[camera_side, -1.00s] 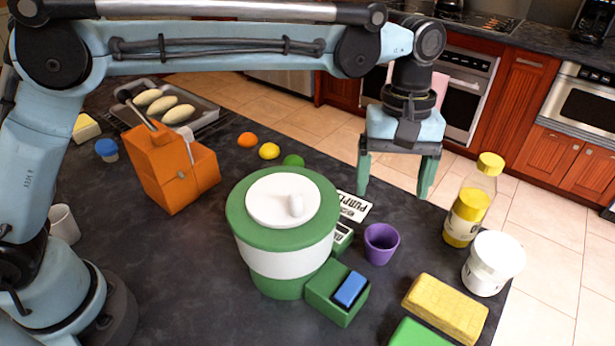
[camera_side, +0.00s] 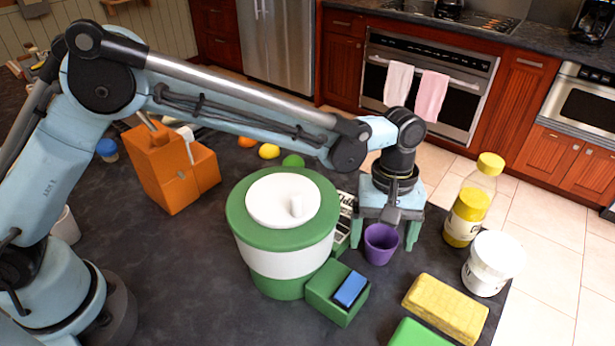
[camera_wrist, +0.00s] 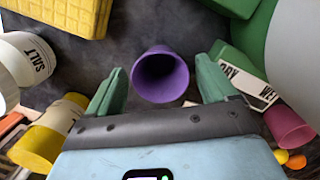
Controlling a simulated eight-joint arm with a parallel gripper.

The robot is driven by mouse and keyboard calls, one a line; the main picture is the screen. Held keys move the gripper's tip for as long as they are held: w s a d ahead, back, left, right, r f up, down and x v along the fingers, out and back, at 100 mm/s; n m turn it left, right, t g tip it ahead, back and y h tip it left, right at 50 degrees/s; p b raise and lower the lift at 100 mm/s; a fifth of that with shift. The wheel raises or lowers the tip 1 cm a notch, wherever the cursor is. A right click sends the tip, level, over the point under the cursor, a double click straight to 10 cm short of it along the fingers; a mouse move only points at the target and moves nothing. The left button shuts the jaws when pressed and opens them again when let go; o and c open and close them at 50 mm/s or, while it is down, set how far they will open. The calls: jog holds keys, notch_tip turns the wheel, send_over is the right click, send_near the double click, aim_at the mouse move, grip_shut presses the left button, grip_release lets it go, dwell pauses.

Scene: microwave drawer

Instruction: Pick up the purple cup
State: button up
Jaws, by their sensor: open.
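The purple cup (camera_side: 380,246) stands upright on the dark counter, just right of the green and white canister. My gripper (camera_side: 384,238) is low behind it, with its green fingers spread to the cup's left and right. In the wrist view the cup (camera_wrist: 160,77) shows its open rim, centred between the fingers of my gripper (camera_wrist: 162,72). Gaps show between the cup and both fingers, and its body lies around or slightly beyond the tips. The cup is not gripped.
The green and white canister (camera_side: 284,240) and a green box with a blue block (camera_side: 350,289) stand close on the left. A yellow block (camera_side: 446,308), a white salt container (camera_side: 493,263) and a yellow-capped bottle (camera_side: 470,205) stand to the right, near the counter edge.

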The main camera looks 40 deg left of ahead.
jog(key=shift+f, duration=0.55)
jog(key=c, duration=1)
jog(key=shift+r, duration=0.1)
jog(key=shift+c, duration=0.2)
